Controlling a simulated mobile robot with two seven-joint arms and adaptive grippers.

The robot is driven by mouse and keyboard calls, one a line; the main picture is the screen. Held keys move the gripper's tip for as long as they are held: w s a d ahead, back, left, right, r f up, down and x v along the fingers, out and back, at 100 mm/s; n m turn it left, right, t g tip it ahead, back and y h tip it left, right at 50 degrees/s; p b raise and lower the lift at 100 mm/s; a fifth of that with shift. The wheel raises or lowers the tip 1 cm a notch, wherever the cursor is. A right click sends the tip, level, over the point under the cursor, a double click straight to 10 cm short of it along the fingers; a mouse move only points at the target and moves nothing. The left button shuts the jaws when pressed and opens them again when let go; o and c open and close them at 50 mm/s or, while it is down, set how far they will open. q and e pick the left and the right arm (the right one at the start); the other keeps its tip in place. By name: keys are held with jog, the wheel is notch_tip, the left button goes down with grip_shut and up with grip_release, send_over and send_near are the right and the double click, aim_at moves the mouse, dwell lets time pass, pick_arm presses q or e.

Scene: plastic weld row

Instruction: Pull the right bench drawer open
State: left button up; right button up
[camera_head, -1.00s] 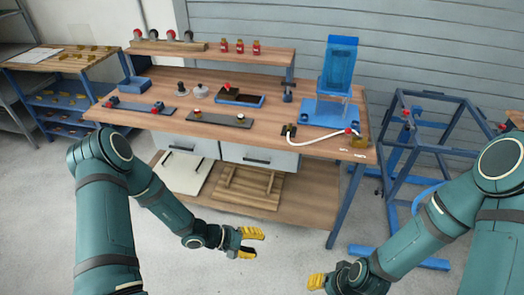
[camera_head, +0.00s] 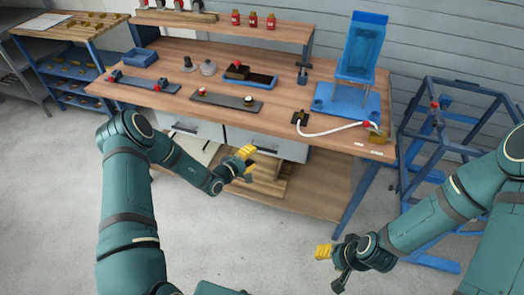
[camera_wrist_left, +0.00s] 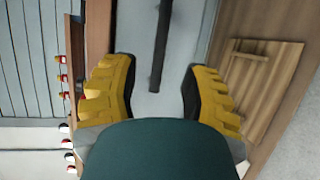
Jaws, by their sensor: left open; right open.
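The right bench drawer (camera_head: 290,150) is a light grey front under the workbench top, and it looks closed. Its dark bar handle (camera_head: 266,150) is partly beside my left gripper in the head view. My left gripper (camera_head: 246,164) is open with yellow fingers, in front of the drawer's left part. In the left wrist view, the open fingers (camera_wrist_left: 160,95) frame the grey drawer front (camera_wrist_left: 187,50). The dark handle (camera_wrist_left: 160,45) stands between and ahead of them, not gripped. My right gripper (camera_head: 328,262) is open and empty, low over the floor at right.
The left drawer (camera_head: 208,130) is beside it, also closed. The workbench (camera_head: 225,55) carries fixtures, a blue machine (camera_head: 362,60) and a white hose (camera_head: 335,131). A lower shelf (camera_head: 325,185) holds a wooden pallet (camera_head: 268,180). A blue frame (camera_head: 450,135) stands at right.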

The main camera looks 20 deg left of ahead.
aim_at(262, 148)
pick_arm(q)
jog(key=b+x, duration=0.1)
jog(key=x, duration=0.5)
jog(key=shift+w, duration=0.1)
grip_shut()
